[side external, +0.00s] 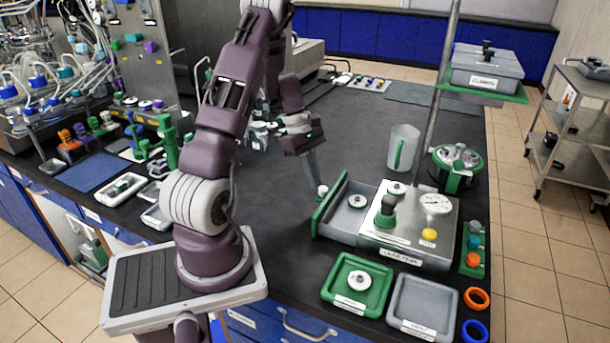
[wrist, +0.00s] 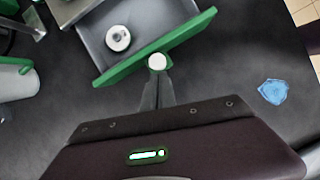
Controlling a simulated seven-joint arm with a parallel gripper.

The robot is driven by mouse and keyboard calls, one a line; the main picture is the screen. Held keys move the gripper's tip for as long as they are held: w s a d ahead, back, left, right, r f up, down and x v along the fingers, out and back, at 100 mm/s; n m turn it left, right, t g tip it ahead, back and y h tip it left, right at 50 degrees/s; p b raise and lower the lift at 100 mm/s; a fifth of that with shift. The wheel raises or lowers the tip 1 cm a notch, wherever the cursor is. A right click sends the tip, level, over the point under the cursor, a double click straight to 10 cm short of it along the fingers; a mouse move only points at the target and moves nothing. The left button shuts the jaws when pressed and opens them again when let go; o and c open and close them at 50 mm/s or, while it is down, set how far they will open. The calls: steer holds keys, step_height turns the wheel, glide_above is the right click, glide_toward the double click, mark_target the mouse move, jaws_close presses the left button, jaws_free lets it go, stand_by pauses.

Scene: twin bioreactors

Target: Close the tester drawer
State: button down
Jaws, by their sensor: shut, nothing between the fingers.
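The tester (side external: 412,225) is a metal box with a gauge, a green-black knob and a yellow button. Its grey drawer (side external: 345,208) is pulled out to the left, with a green front panel (side external: 329,203). The drawer (wrist: 105,22) and its green front (wrist: 150,50) also show in the wrist view. A white round part with a dark centre (wrist: 118,38) lies in the drawer. My gripper (side external: 320,190) is shut and empty, just outside the green front.
A clear jug (side external: 402,148) and a round green-and-metal device (side external: 457,167) stand behind the tester. A green tray (side external: 357,284) and a grey tray (side external: 422,305) lie before it. A blue patch (wrist: 273,92) is on the bench.

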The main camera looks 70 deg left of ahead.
mark_target(338, 194)
steer(key=w+d, duration=0.7)
steer(key=shift+w+d, duration=0.15)
steer(key=shift+d, duration=0.3)
steer(key=a, duration=0.1)
steer(key=s+a, duration=0.1)
steer(key=a, duration=0.2)
steer(key=shift+s+a, duration=0.1)
steer(key=shift+s, duration=0.3)
steer(key=d+v, duration=0.1)
steer(key=v, duration=0.9)
steer(key=d+r+m, duration=0.6)
steer(key=d+r, duration=0.2)
steer(key=d, duration=0.1)
steer(key=s+d+r+m+t+y, duration=0.1)
steer(key=s+d+r+m+y, duration=0.1)
steer(key=s+d+m, duration=0.6)
steer(key=s+d+r+m+t+y, duration=0.2)
steer(key=s+d+m, duration=0.6)
steer(key=d+m, duration=0.1)
steer(key=shift+d+r+t, duration=0.3)
steer(key=shift+d+r, duration=0.05)
steer(key=shift+d, duration=0.3)
